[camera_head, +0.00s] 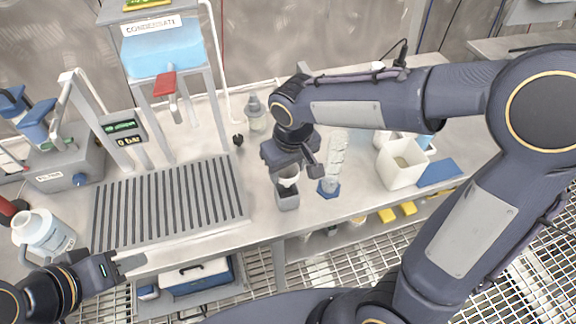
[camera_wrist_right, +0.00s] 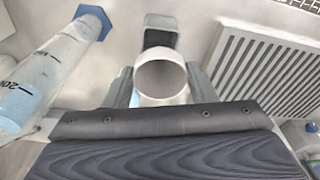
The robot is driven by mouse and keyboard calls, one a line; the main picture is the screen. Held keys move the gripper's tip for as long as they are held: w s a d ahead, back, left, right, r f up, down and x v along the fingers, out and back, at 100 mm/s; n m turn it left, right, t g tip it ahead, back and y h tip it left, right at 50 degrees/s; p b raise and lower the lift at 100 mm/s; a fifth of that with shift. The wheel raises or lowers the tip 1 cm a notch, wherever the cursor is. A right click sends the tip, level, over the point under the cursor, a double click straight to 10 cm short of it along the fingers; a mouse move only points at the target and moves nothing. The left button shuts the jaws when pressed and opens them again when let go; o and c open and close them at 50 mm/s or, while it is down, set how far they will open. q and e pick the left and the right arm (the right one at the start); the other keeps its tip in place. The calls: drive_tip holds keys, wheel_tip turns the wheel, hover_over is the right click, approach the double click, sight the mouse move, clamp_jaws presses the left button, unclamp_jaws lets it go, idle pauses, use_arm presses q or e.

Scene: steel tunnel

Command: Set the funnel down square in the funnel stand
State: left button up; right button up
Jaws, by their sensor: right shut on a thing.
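The funnel (camera_head: 288,180) is white with a round rim. My right gripper (camera_wrist_right: 160,88) is shut on it, with one finger on each side in the right wrist view, where the funnel's round mouth (camera_wrist_right: 161,80) faces the camera. The funnel stand (camera_head: 287,200) is a small grey square-topped holder on the bench. It shows just beyond the funnel in the right wrist view (camera_wrist_right: 160,24). The funnel is over or at the stand's top; whether it touches is hidden. My left gripper (camera_head: 126,264) is at the bench's front left, apart from both; its jaw opening is unclear.
A graduated cylinder with a blue base (camera_head: 328,187) stands close right of the stand. A slotted drain grate (camera_head: 170,203) lies to the left. A white square container (camera_head: 401,162) is further right, and a wash bottle (camera_head: 256,114) stands behind. The bench's front edge is close.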

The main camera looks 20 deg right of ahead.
drive_tip(key=shift+f+b, duration=1.05)
drive_tip(key=shift+f, duration=0.35)
drive_tip(key=shift+f, duration=0.15)
drive_tip(key=shift+f+b, duration=0.85)
drive_tip(key=shift+f, duration=0.05)
drive_tip(key=o, duration=1.6)
drive_tip(key=shift+r, duration=0.15)
drive_tip(key=shift+r+p, duration=2.9)
drive_tip(key=shift+r, duration=0.5)
